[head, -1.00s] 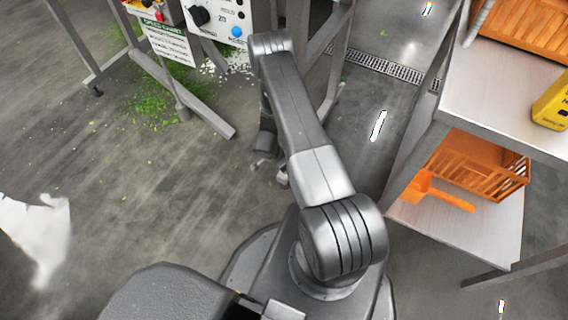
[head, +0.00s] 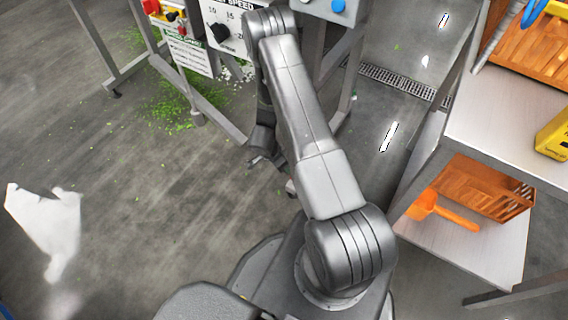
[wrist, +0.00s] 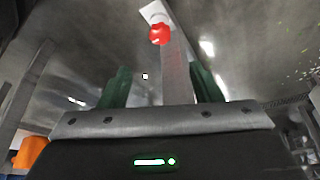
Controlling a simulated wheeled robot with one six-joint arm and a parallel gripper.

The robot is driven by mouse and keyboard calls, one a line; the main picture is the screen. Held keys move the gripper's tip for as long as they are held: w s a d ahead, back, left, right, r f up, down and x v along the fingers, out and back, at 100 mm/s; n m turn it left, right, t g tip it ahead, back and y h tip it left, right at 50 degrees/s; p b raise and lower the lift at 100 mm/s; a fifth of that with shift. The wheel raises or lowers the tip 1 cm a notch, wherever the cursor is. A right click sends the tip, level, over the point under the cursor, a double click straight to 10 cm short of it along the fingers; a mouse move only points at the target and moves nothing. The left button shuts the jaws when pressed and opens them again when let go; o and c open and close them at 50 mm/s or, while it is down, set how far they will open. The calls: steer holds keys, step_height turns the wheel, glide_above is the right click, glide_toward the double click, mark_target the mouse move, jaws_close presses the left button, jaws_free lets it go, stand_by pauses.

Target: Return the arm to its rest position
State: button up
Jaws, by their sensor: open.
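My arm is folded in the head view, its upper link reaching away from my base and its far end bent downward. My gripper (head: 265,158) is low behind the arm in the head view, mostly hidden by the links. In the wrist view my gripper (wrist: 160,88) shows two dark green fingers standing well apart, with nothing held between them. A red knob (wrist: 160,34) on a pale post shows beyond the fingers, apart from them.
A control panel (head: 221,32) on grey legs stands just beyond the arm's elbow. A shelf (head: 500,110) at right holds orange crates, an orange scoop (head: 425,205) and a yellow item (head: 553,135). Green scraps (head: 175,105) lie on the floor. Open floor is at left.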

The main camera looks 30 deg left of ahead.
steer(key=shift+f, duration=0.1)
steer(key=b+x, duration=0.3)
steer(key=x, duration=1)
steer(key=shift+w+d+f+b, duration=0.2)
steer(key=shift+f+b, duration=0.1)
steer(key=shift+b, duration=0.1)
steer(key=shift+r, duration=0.15)
